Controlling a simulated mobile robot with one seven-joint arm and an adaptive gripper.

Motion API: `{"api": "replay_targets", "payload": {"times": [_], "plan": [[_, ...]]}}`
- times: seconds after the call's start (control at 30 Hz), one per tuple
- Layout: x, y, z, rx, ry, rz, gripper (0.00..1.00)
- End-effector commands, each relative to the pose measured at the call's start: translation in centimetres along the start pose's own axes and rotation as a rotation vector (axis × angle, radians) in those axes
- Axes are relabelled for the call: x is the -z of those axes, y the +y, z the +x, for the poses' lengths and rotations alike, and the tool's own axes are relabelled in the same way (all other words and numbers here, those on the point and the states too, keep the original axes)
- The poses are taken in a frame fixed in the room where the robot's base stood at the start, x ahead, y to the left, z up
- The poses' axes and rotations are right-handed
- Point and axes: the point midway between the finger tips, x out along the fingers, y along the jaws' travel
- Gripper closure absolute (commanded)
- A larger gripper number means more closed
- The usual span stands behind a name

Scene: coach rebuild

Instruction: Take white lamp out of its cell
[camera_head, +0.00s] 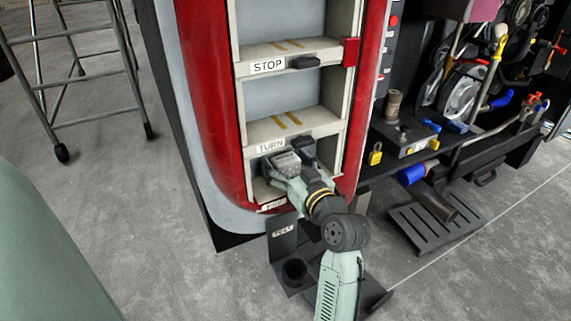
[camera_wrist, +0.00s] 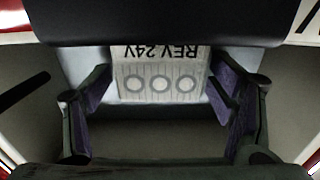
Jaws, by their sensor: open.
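The white lamp (camera_wrist: 160,72) is a pale block marked "REV 24V", upside down in the wrist view, with three rings on its face. It sits inside a pale-walled cell. My gripper (camera_wrist: 160,95) is open, one purple-padded finger on each side of the lamp; I cannot tell whether either finger touches it. In the head view my gripper (camera_head: 287,164) reaches into the lowest cell (camera_head: 262,190) of the red lamp housing (camera_head: 213,90), below the "TURN" label (camera_head: 270,145). My gripper hides the lamp there.
A dark bar (camera_wrist: 155,22) crosses the cell front in the wrist view. The upper cells, one labelled "STOP" (camera_head: 268,66), look empty. A black stand with a round holder (camera_head: 294,270) is below the housing. A tool rack (camera_head: 465,90) and slatted platform (camera_head: 435,225) are at right.

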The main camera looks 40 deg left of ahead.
Motion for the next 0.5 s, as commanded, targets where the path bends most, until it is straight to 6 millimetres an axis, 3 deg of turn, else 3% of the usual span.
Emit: {"api": "replay_targets", "payload": {"times": [0.1,0.5], "plan": [[-0.02,0.00,-0.03,0.000,0.000,0.000,0.23],[-0.01,0.01,-0.06,0.000,0.001,0.000,0.50]]}}
